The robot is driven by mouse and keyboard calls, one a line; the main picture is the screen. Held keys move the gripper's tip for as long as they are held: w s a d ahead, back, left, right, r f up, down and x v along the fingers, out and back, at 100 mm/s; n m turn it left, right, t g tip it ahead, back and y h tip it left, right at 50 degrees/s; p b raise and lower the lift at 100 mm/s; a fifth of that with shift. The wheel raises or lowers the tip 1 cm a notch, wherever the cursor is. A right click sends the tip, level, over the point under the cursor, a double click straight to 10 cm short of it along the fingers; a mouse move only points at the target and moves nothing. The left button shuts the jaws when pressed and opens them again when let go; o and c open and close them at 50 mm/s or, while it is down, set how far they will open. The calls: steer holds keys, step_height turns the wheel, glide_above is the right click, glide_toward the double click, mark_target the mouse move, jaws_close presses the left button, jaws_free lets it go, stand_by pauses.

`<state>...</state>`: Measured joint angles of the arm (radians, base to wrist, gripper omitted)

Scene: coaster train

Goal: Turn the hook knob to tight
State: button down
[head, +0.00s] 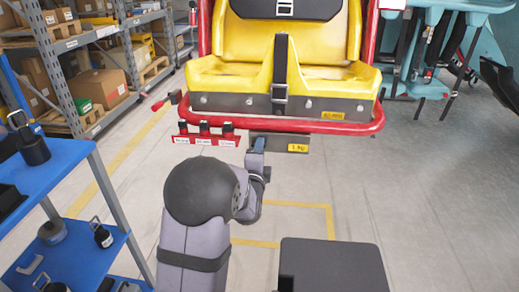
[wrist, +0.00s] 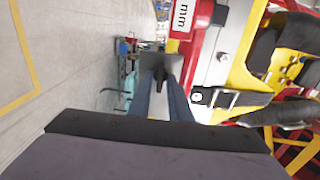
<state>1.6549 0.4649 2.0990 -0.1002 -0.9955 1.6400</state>
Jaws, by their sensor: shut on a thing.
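The yellow coaster seat (head: 325,80) fills the upper middle of the head view, with a red tube bumper (head: 330,127) around its base. A grey plate (head: 285,148) with a yellow tag hangs under the bumper. My gripper (head: 257,145) reaches up to this plate's left part. In the wrist view, my gripper (wrist: 160,90) has its two blue-grey fingers closed around a small dark knob (wrist: 161,75) in front of the grey plate (wrist: 158,61). I take it to be the hook knob. Its marks and turn angle cannot be read; the fingers hide part of it.
A red strip (head: 205,140) with three black-topped, white-labelled parts sits left of my gripper under the bumper. A blue shelf cart (head: 60,165) stands at the left, with storage racks (head: 75,50) behind. The floor to the right is mostly clear.

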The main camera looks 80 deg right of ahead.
steer(key=shift+f, duration=0.1)
steer(key=c, duration=1.9)
jaws_free()
steer(key=a, duration=0.7)
steer(key=shift+a+p, duration=0.2)
steer(key=shift+p, duration=0.2)
